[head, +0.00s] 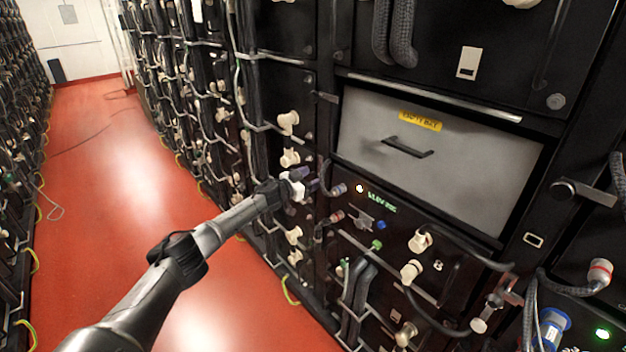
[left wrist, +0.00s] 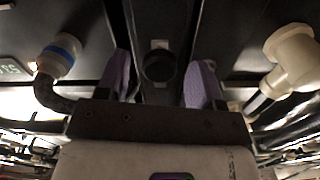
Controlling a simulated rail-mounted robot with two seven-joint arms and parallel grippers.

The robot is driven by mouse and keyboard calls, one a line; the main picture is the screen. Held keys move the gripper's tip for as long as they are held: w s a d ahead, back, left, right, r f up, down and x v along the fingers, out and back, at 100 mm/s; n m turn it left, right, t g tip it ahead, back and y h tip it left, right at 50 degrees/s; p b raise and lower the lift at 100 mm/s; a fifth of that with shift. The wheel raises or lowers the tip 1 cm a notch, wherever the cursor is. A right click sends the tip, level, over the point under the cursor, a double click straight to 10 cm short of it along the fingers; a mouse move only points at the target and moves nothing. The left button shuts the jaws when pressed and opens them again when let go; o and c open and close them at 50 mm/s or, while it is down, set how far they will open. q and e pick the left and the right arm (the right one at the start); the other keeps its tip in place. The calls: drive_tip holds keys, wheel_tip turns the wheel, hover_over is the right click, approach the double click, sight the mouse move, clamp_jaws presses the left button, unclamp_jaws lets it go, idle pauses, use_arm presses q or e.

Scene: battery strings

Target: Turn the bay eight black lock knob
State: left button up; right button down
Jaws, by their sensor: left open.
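My left gripper (head: 308,180) is at the dark upright post left of the grey drawer in the head view. In the left wrist view its two purple fingers (left wrist: 160,82) are apart, with nothing held between them. A round black knob (left wrist: 158,66) on a dark upright strip shows in the gap between the fingers, a finger to each side. I cannot tell whether the fingers touch it. In the head view the gripper hides this knob. A figure 8 (head: 438,265) is marked on the panel below the drawer. My right gripper is not in view.
A grey drawer (head: 440,160) with a yellow label is right of the gripper. Cream connectors (head: 288,121) and cables stick out around it. In the left wrist view a blue-ringed connector (left wrist: 60,55) is left and a cream elbow (left wrist: 292,60) right. The red aisle floor (head: 110,200) is open.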

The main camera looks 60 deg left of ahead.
use_arm(q)
drive_tip(key=shift+w, duration=0.6)
drive_tip(key=c, duration=0.9)
